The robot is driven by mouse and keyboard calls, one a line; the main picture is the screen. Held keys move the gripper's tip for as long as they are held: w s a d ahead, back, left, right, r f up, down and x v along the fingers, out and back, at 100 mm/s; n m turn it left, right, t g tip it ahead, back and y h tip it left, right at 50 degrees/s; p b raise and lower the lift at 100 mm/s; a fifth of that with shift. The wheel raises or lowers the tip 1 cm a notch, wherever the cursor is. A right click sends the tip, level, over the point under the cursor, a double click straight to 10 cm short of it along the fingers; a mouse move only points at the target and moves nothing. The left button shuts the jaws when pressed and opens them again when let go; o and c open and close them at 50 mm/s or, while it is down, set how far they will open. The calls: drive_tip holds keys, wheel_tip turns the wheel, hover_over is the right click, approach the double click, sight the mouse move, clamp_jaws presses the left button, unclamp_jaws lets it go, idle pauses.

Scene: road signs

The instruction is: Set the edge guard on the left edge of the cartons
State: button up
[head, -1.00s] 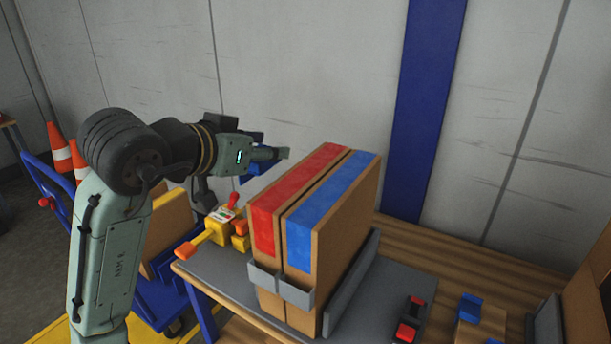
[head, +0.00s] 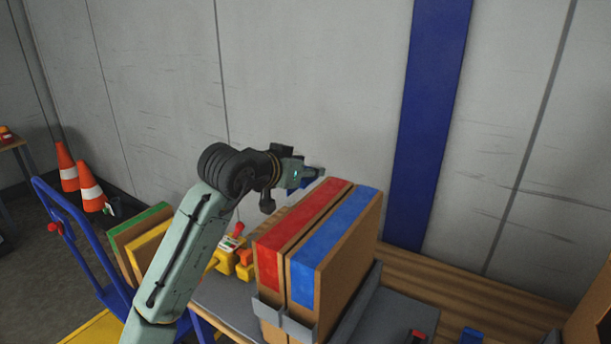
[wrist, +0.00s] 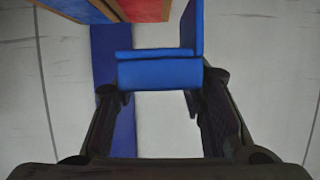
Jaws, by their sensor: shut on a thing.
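Two tall brown cartons stand upright side by side: the left carton has a red top band (head: 285,232) and the right carton a blue band (head: 330,240). My gripper (head: 311,174) is beyond their far left end, near the height of their tops. It is shut on a blue L-shaped edge guard (wrist: 158,73), seen between the fingers in the wrist view; in the head view the guard (head: 317,172) is small and partly hidden. The carton tops (wrist: 85,8) also show at the upper left of the wrist view, apart from the guard.
A grey holder (head: 283,322) grips the cartons' near end on the bench. A yellow tool with a red part (head: 226,262) lies left of the cartons. A blue cart (head: 75,235) and orange cones (head: 80,178) stand farther left. The wall is behind.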

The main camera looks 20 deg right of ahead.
wheel_tip(320, 180, down, 2)
drive_tip(key=shift+f+p, duration=0.1)
drive_tip(key=shift+p, duration=0.2)
drive_tip(key=shift+f+b, duration=0.45)
drive_tip(key=shift+f, duration=0.3)
drive_tip(key=o, duration=1.1)
drive_tip(key=shift+o, duration=0.2)
